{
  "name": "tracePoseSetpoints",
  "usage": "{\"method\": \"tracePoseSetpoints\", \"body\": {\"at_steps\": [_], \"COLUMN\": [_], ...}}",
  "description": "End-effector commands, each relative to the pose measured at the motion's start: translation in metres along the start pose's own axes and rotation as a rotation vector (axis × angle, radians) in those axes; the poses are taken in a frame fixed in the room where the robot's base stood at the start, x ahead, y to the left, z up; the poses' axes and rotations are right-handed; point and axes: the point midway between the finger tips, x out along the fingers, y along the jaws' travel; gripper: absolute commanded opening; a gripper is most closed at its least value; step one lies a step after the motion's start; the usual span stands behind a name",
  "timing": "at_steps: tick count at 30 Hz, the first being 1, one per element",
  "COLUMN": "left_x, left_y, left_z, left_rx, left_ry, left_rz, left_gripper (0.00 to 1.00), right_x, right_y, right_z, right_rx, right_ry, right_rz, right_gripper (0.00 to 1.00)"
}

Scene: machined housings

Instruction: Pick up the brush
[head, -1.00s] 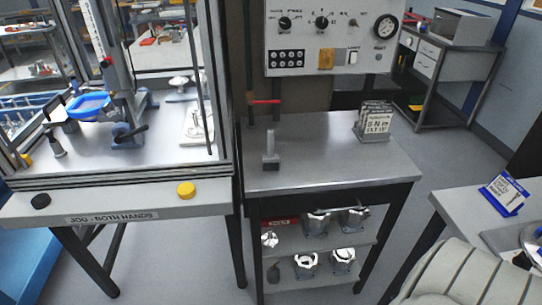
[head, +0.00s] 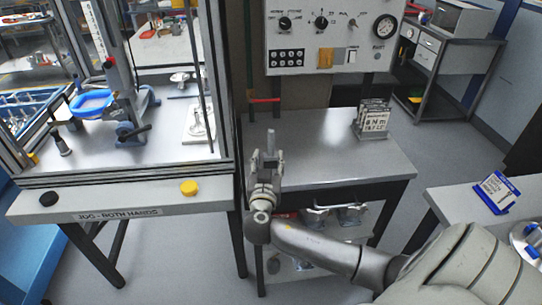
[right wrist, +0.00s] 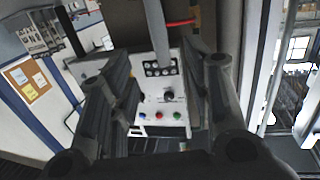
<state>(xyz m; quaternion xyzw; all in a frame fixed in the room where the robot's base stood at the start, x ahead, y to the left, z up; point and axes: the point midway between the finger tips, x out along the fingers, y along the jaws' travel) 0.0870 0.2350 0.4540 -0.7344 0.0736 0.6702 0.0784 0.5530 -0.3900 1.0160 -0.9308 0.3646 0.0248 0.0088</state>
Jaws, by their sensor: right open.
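The brush (head: 271,137) stands upright on the grey bench top, and only its pale grey handle shows in the head view. Its lower part is hidden behind my right gripper (head: 266,160). This gripper is open, with its fingers pointing toward the brush. In the right wrist view the grey handle (right wrist: 157,35) comes down from the top between the two spread fingers of the right gripper (right wrist: 160,85). I cannot tell whether a finger touches it. My left gripper is not in view.
A control panel (head: 330,40) hangs behind the bench (head: 330,160). At left is a guarded press station with a yellow button (head: 188,187). Metal housings (head: 352,212) sit on the shelf below. The bench's middle is clear.

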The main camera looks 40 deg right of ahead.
Motion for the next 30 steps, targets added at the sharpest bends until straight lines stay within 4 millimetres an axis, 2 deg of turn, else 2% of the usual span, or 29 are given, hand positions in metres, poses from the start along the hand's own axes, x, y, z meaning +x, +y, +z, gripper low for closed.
{"method": "tracePoseSetpoints", "body": {"at_steps": [9,19,25,30], "left_x": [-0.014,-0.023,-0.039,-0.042], "left_y": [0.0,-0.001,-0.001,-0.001], "left_z": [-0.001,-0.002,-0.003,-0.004], "left_rx": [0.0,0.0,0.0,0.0], "left_ry": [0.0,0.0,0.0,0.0], "left_rz": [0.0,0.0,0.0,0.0], "left_gripper": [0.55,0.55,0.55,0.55], "right_x": [0.042,0.062,0.085,0.101], "right_y": [0.0,0.0,0.001,0.0], "right_z": [-0.004,-0.004,-0.006,-0.003], "right_rx": [0.0,0.0,-0.002,0.0], "right_ry": [0.006,0.003,0.005,0.003], "right_rz": [0.001,0.0,0.002,0.001], "right_gripper": [0.45,0.45,0.45,0.45]}}
